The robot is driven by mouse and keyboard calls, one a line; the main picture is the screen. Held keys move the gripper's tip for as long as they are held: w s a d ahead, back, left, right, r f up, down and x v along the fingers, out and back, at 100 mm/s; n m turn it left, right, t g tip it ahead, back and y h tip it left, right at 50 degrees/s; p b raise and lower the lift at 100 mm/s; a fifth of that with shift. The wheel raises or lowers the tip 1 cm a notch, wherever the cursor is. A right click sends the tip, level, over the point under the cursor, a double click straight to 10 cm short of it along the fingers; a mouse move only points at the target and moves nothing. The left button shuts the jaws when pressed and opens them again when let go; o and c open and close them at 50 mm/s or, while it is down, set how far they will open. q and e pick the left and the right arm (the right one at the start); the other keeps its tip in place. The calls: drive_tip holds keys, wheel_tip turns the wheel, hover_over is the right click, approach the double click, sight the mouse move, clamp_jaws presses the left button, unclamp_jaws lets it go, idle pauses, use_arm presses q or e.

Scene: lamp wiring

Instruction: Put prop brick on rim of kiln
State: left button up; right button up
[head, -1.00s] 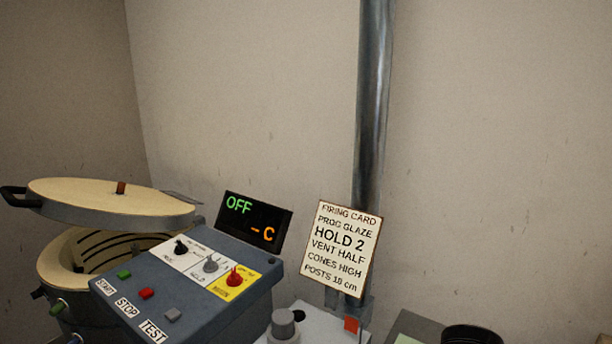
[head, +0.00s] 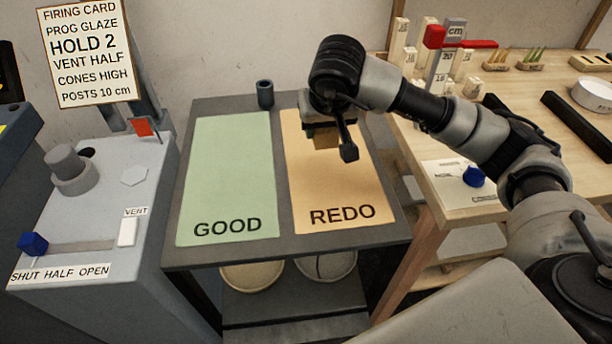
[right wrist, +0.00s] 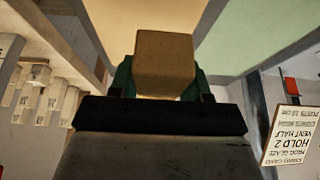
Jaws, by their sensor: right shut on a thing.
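My right gripper (head: 323,126) is over the REDO area of the dark table, shut on a tan prop brick (head: 326,139) that sticks out below the jaws. In the right wrist view the brick (right wrist: 164,52) sits between the two green-dark fingers (right wrist: 160,82), and its blocky end faces away from the wrist. In the head view the arm hides part of the brick. The kiln and its rim are not in view now. My left gripper is not in view.
The dark table (head: 281,240) carries a green GOOD mat (head: 230,165), an orange REDO mat (head: 345,190) and a small dark cup (head: 265,94). A grey vent box (head: 95,200) stands left. A wooden bench (head: 410,140) with posts and a red-marked gauge stands right.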

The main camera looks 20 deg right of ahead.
drive_tip(key=shift+d+f, duration=0.3)
drive_tip(key=shift+d, duration=0.05)
drive_tip(key=shift+f, duration=0.15)
hover_over(279, 157)
drive_tip(key=s, duration=0.1)
drive_tip(key=f, duration=0.6)
drive_tip(key=shift+s+a+f, duration=0.2)
drive_tip(key=shift+a+f, duration=0.05)
drive_tip(key=shift+f, duration=0.15)
drive_tip(key=shift+f+p, duration=0.35)
drive_tip(key=shift+f, duration=1.55)
drive_tip(key=shift+f, duration=0.15)
drive_tip(key=o, duration=0.9)
drive_tip(key=shift+o, duration=0.2)
